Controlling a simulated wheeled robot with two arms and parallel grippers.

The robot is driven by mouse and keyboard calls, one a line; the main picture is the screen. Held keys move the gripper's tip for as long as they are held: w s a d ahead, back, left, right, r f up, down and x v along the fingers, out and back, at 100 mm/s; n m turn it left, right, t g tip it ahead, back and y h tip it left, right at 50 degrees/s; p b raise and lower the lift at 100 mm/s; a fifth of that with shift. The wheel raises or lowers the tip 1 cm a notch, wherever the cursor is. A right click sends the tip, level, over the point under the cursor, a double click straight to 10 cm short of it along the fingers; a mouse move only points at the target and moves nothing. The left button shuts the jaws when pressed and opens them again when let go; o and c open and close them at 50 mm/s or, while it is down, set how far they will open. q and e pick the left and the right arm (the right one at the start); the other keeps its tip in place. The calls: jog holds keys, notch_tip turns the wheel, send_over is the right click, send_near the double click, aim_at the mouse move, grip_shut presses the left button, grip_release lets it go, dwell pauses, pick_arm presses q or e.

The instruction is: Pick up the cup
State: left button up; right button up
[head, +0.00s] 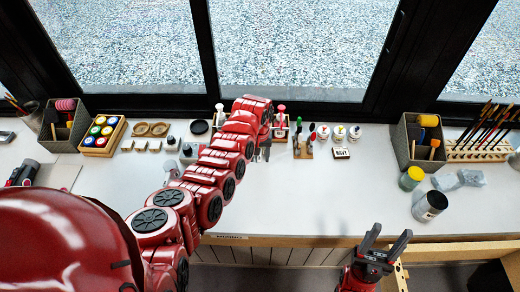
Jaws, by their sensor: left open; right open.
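No single item stands out surely as the cup. A dark, cup-like round container (430,206) stands on the white worktop at the right, near its front edge. A jar with a yellow top (411,178) is just behind it. My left arm reaches across the worktop to the middle back, and its open gripper (262,151) is small and partly hidden by the arm, well left of the dark container. My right gripper (375,250) is open and empty in front of the worktop edge, to the left of and nearer than the dark container.
Grey boxes with tools stand at the left (62,124) and right (418,141). A wooden rack of brushes (480,147) is at the far right. Small paint bottles (339,133) stand at the back. The worktop (330,195) is clear at its front middle.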

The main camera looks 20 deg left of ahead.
pick_arm(q)
grip_shut()
jog(key=shift+r, duration=0.15)
dwell(0.4)
